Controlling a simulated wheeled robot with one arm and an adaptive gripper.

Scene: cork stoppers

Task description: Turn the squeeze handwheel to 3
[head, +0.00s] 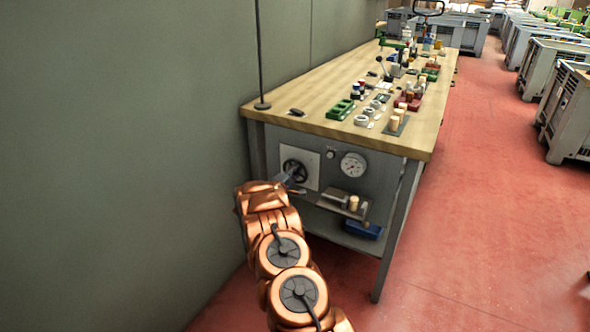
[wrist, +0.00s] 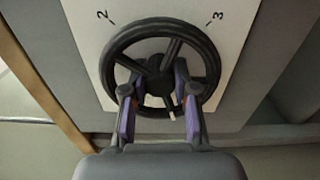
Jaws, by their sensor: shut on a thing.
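The squeeze handwheel (head: 295,170) is a black spoked wheel on a pale plate (head: 313,168) at the end of the workbench. In the wrist view the handwheel (wrist: 160,68) fills the upper middle. The plate (wrist: 235,25) shows a "2" at upper left and a "3" at upper right, each with a tick. A pale mark (wrist: 172,115) shows at the wheel's lower edge. My gripper (wrist: 158,100) has its two purple-padded fingers on either side of the wheel's lower middle, shut on it. In the head view my arm partly hides the wheel's lower side.
A round dial gauge (head: 354,165) and a small knob (head: 330,154) sit right of the plate. Below is a small shelf (head: 335,203) with a cork and other items. The bench top (head: 310,95) holds many small things. A grey wall (head: 120,130) stands close on the left.

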